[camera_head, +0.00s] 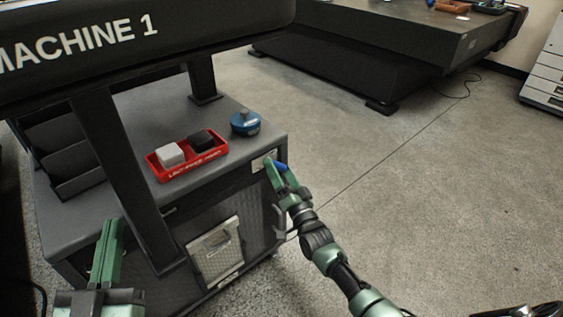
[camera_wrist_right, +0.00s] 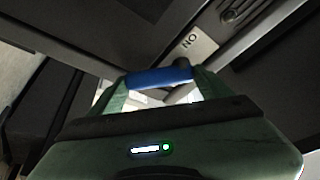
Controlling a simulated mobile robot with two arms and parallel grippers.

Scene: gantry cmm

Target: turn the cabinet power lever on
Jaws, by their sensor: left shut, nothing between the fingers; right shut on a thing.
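The cabinet (camera_head: 215,195) is a dark grey bench under the "MACHINE 1" beam. Its power lever has a blue handle (camera_head: 281,167) at the cabinet's right front corner. In the right wrist view the blue handle (camera_wrist_right: 158,77) lies across between my fingers, beside a light plate marked "NO" or "ON" upside down (camera_wrist_right: 195,45). My right gripper (camera_head: 277,172) is shut on the blue handle, and it also shows in the right wrist view (camera_wrist_right: 160,85). My left gripper (camera_head: 108,252) is shut and empty at the lower left. The lever's base is mostly hidden by my right gripper.
A red tray (camera_head: 187,170) holding a white block (camera_head: 170,154) and a black block (camera_head: 202,141) sits on the cabinet top, near a blue round container (camera_head: 245,122). A dark post (camera_head: 130,180) stands between my grippers. The floor to the right (camera_head: 450,200) is clear.

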